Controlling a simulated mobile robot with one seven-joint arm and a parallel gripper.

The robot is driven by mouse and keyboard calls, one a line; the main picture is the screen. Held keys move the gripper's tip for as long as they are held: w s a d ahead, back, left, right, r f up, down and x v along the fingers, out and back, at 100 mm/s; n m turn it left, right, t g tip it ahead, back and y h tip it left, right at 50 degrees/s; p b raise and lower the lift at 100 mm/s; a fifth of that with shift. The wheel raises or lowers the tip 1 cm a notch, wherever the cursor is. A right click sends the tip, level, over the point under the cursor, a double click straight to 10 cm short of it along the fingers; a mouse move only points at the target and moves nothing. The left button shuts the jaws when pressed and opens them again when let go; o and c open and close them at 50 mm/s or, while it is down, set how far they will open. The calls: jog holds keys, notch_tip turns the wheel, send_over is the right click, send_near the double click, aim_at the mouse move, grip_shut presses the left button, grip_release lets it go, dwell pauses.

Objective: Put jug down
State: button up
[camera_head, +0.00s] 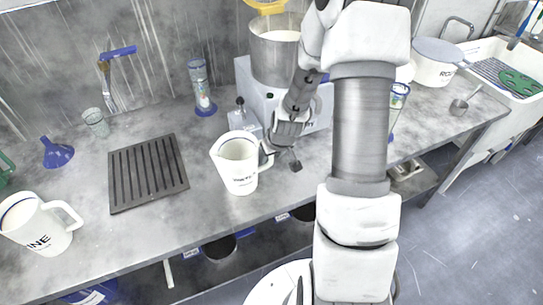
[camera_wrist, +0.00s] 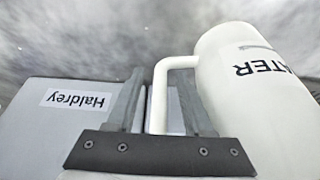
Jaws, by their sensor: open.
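A white jug (camera_head: 236,168) stands upright on the grey bench, near its front edge. Its handle points right, towards my gripper (camera_head: 281,150). In the wrist view the jug (camera_wrist: 255,85) is at the right, with lettering ending "ATER". My gripper (camera_wrist: 160,80) is open there, one finger on each side of the jug's handle (camera_wrist: 158,100). The jug's base is out of the wrist view, and the fingertips are hard to make out in the head view.
A dark slatted mat (camera_head: 148,172) lies left of the jug. A second white jug (camera_head: 38,225) stands at the far left. Behind the jug are a grey machine (camera_head: 248,85) and a blue-based cylinder (camera_head: 203,90). A white pot (camera_head: 435,66) is at the right.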

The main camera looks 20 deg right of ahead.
jog(key=shift+s+r, duration=0.1)
jog(key=shift+r, duration=0.35)
jog(key=p+v, duration=0.1)
jog(key=v, duration=1)
jog(key=shift+s+r, duration=0.1)
jog(key=shift+r, duration=0.05)
